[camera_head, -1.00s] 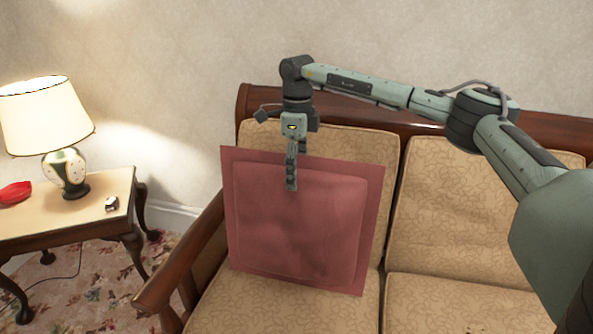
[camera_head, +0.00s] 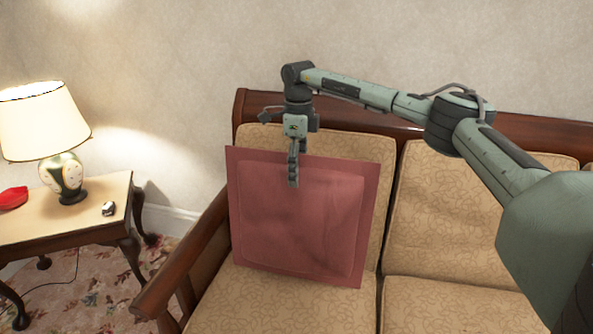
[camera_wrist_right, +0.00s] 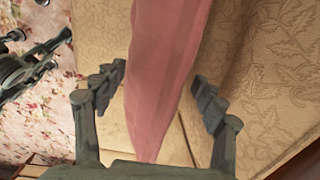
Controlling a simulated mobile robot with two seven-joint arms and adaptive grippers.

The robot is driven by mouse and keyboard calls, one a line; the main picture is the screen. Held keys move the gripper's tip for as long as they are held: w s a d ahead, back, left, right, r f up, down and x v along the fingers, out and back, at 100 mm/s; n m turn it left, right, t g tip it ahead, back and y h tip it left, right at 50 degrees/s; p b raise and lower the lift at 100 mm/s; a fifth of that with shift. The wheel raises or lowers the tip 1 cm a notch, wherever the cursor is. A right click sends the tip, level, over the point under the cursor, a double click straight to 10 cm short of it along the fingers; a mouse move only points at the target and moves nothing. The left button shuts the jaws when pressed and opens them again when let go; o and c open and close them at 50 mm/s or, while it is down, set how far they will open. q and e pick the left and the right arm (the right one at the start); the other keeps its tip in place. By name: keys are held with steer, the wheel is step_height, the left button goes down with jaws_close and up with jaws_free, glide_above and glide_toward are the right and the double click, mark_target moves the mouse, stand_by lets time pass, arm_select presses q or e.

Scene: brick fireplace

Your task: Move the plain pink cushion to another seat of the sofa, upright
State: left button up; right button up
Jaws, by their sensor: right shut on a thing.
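The plain pink cushion (camera_head: 300,225) stands upright, slightly tilted, at the left seat of the sofa (camera_head: 440,295), in front of the patterned backrest. My right gripper (camera_head: 293,178) comes down from above and is shut on the cushion's top edge, near its middle. In the right wrist view the cushion (camera_wrist_right: 165,75) runs between the two fingers (camera_wrist_right: 160,95) as a narrow pink edge. Whether its bottom edge touches the seat is hard to tell. My left gripper is not in view.
The sofa's wooden left armrest (camera_head: 185,255) is close beside the cushion. The seat to the right, with its back cushion (camera_head: 440,210), is bare. A side table (camera_head: 100,225) with a lamp (camera_head: 62,175), a red object (camera_head: 12,198) and a small item (camera_head: 108,208) stands at left.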

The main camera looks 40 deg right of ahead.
steer(key=shift+w+d, duration=0.2)
steer(key=shift+d, duration=0.1)
steer(key=shift+f, duration=0.1)
steer(key=o, duration=1.9)
steer(key=shift+o, duration=0.2)
